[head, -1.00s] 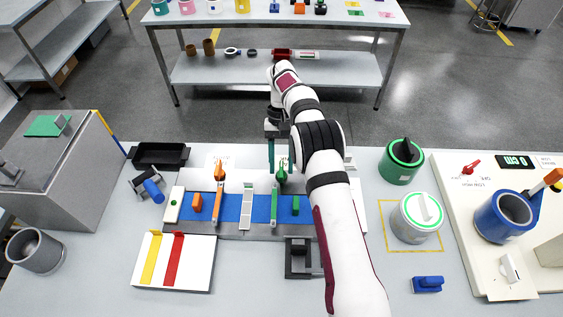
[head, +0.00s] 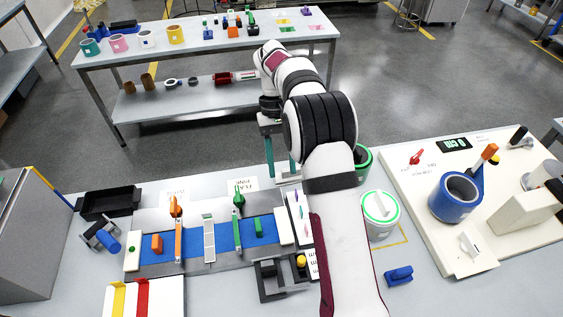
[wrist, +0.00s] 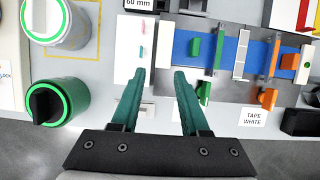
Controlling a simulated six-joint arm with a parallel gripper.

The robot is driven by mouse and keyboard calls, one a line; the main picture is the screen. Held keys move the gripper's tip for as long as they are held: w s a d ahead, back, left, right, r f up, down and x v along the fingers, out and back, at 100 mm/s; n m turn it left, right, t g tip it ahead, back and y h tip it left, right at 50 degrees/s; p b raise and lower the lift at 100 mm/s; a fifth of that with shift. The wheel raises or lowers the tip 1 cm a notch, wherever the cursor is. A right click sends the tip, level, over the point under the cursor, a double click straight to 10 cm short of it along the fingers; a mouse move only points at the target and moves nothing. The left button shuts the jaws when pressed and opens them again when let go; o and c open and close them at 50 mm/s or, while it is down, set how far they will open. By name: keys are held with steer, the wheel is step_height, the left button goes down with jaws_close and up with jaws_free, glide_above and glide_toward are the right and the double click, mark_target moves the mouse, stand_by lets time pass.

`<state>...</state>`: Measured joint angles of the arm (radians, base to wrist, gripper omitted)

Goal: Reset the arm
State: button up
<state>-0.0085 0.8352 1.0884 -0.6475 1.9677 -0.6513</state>
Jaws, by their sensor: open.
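My gripper (head: 281,165) is open and empty, with two teal fingers pointing down behind the right end of the blue-strip fixture (head: 190,262). In the wrist view, the fingertips (wrist: 159,76) stand apart with nothing between them. The green toggle (head: 239,198) on the fixture is left of my gripper in the head view, and the orange toggle (head: 176,207) is farther left. My arm hides part of the green-rimmed dark canister (head: 364,160). Whether the fingertips touch anything below cannot be told.
A green-rimmed white canister (head: 380,215) and a blue block (head: 398,275) are right of my arm. A cream board with a blue cup (head: 455,199) lies farther right. A black tray (head: 110,203) sits at left. A second table (head: 200,48) stands behind, across open floor.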

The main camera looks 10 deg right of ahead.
steer(key=s+a+r+m+t, duration=0.1)
steer(key=s+r+m+t, duration=0.1)
steer(key=s+r, duration=0.8)
steer(key=s+a+f+m+t+y, duration=0.1)
steer(key=s+f+m, duration=0.1)
steer(key=s, duration=0.8)
steer(key=s+a+f+m+t, duration=0.1)
steer(key=s+f, duration=0.1)
steer(key=s, duration=0.8)
steer(key=shift+f+m+y, duration=0.2)
steer(key=shift+m+y, duration=0.2)
